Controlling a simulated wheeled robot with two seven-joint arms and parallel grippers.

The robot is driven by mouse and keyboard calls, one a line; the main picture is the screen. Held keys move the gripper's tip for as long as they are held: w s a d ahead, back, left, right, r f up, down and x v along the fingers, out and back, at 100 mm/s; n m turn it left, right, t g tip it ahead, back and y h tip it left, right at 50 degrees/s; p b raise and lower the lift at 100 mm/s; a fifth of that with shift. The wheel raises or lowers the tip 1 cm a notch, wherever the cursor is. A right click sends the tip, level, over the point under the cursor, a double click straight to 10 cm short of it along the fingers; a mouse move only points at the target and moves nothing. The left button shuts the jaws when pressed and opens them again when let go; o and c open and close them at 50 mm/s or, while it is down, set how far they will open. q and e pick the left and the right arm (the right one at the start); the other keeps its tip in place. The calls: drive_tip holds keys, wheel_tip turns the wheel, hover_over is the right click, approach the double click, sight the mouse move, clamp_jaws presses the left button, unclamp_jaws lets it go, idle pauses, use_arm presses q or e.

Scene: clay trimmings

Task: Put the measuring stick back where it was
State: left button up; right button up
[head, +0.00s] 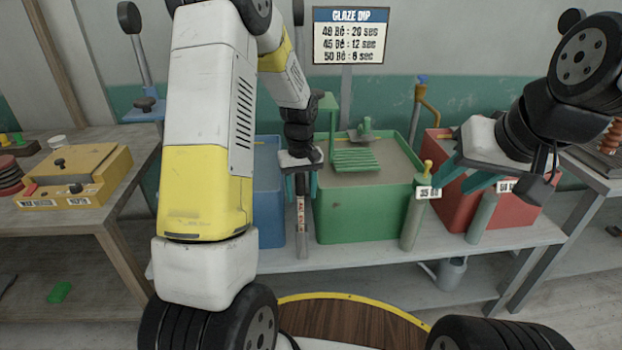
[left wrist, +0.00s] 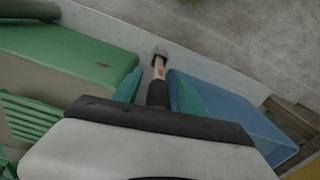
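The measuring stick (head: 301,220) stands upright at the front of the shelf, between the blue bin and the green bin. It has a pale, marked lower part and a dark upper end. My left gripper (head: 300,187) points down around its upper part, with teal fingers on either side and visible gaps. In the left wrist view, the stick (left wrist: 159,68) shows between the spread fingers of the gripper (left wrist: 155,82); its lower end meets a small grey piece. My right gripper (head: 464,180) is open and empty at the right, near the labelled cylinders.
The blue bin (head: 268,215), green bin (head: 345,222) and red bin (head: 525,208) stand on a grey shelf (head: 370,252). Labelled cylinders (head: 412,228) (head: 482,220) stand before the bins. A green rack (head: 355,160) sits over the green bin. A yellow box (head: 85,180) is on the left table.

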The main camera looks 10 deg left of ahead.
use_arm(q)
wheel_tip(320, 180, up, 12)
drive_tip(key=shift+f, duration=0.1)
drive_tip(key=s+r+m+t+h, duration=0.1)
drive_tip(key=s+r+m+t, duration=0.1)
drive_tip(key=s+r, duration=0.7)
drive_tip(key=s+d+r+m+t, duration=0.1)
drive_tip(key=s+t, duration=0.1)
drive_tip(key=s, duration=0.5)
drive_tip(key=s+r+m+t+h, duration=0.1)
drive_tip(key=s+r+m+t, duration=0.1)
drive_tip(key=s, duration=0.5)
drive_tip(key=shift+s+d+r+m, duration=0.2)
drive_tip(key=shift+d+m, duration=0.1)
drive_tip(key=shift+d, duration=0.1)
